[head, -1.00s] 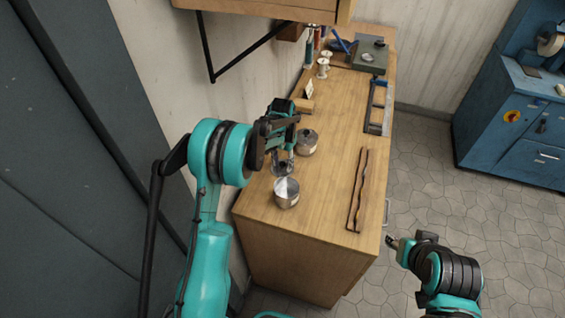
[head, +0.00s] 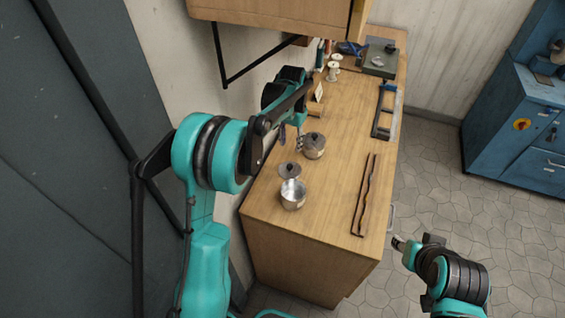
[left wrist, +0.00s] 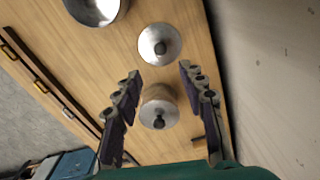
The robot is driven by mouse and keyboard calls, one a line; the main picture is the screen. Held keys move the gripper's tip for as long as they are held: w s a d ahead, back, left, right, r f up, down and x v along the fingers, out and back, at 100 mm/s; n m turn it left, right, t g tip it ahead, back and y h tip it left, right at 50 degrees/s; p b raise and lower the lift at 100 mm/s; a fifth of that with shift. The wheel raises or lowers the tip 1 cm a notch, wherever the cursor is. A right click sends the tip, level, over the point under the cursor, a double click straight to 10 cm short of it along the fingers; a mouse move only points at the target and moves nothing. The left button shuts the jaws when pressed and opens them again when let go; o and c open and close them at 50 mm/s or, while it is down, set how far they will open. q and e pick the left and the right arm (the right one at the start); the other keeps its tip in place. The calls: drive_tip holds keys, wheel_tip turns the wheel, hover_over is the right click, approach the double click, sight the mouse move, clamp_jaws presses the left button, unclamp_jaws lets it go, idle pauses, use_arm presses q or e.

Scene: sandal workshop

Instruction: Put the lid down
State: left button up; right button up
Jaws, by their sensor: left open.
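A round metal lid (head: 290,170) with a dark knob lies knob up on the wooden bench top (head: 335,190), just behind an open metal pot (head: 292,197). A second pot (head: 313,147) with its lid on stands behind and to the right. In the left wrist view, the loose lid (left wrist: 160,45) lies between the open pot (left wrist: 97,8) and the lidded pot (left wrist: 160,108). My left gripper (head: 291,139) is open and empty, beside the lidded pot and apart from the loose lid; its spread fingers show in the left wrist view (left wrist: 160,72). My right gripper (head: 400,243) is off the bench's right side; its jaw state is unclear.
Wavy dark strips (head: 366,195) lie along the right of the bench. A dark frame-like tool (head: 385,112), spools (head: 333,70) and a grey block (head: 380,57) are farther back. A wooden cabinet (head: 270,10) overhangs the left wall. The bench middle is clear.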

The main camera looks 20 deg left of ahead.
use_arm(q)
drive_tip(key=s+d+r+n+t, duration=0.1)
drive_tip(key=s+r+t, duration=0.2)
drive_tip(key=s+r, duration=0.85)
drive_tip(key=s+f+t, duration=0.2)
drive_tip(key=s, duration=0.6)
drive_tip(key=s+d+f+n+t, duration=0.1)
drive_tip(key=s+f+t, duration=0.1)
drive_tip(key=s, duration=0.7)
drive_tip(key=shift+s+d+n, duration=0.15)
drive_tip(key=shift+s+n, duration=0.05)
drive_tip(key=shift+n, duration=0.1)
drive_tip(key=shift+f, duration=0.15)
wheel_tip(320, 180, down, 9)
drive_tip(key=b, duration=0.9)
